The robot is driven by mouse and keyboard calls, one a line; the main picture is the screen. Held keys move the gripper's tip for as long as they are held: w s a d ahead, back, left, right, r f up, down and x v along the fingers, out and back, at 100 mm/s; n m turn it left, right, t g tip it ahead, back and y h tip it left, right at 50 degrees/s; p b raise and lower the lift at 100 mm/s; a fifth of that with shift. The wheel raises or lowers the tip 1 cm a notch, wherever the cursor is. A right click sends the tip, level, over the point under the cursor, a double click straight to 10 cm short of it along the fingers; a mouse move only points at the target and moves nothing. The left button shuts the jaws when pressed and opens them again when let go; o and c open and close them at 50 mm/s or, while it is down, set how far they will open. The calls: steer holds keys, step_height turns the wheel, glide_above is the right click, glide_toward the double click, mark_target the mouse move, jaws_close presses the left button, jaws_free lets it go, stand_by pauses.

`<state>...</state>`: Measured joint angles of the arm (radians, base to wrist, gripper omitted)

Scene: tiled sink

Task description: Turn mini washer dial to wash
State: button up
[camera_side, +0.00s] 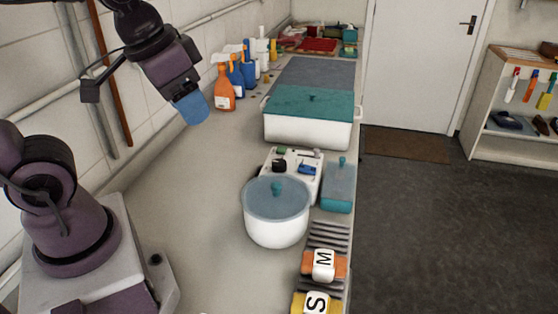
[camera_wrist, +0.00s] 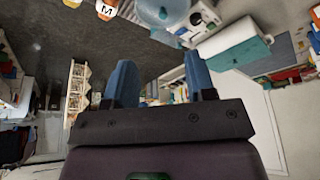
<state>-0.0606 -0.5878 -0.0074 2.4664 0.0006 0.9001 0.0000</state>
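The mini washer (camera_side: 277,222) is a white round tub with a clear blue lid and a teal knob, standing on the counter. Behind it is a white control panel (camera_side: 292,172) with small green, blue and dark controls; which is the dial and where it points are too small to tell. In the wrist view the washer (camera_wrist: 158,12) and its panel (camera_wrist: 200,22) show at the top. My gripper (camera_side: 192,112) is up to the left of the panel, above the counter, touching nothing. Its blue fingers stand apart and empty in the wrist view (camera_wrist: 162,82).
A white bin with a teal lid (camera_side: 308,130) stands behind the panel. A teal box (camera_side: 339,187) is right of it. Spray bottles (camera_side: 224,88) line the wall. Orange and yellow blocks marked M (camera_side: 323,265) and S (camera_side: 316,302) lie in front. The counter's left side is clear.

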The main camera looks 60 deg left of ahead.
steer(key=w+a+f+n+g, duration=0.25)
steer(key=w+a+f, duration=0.2)
steer(key=w, duration=0.55)
steer(key=n+g, duration=0.1)
steer(key=g, duration=0.1)
glide_toward(279, 162)
steer(key=shift+n, duration=0.25)
step_height(279, 162, down, 9)
steer(key=shift+s+a+f, duration=0.1)
steer(key=shift+f, duration=0.1)
steer(key=c, duration=0.6)
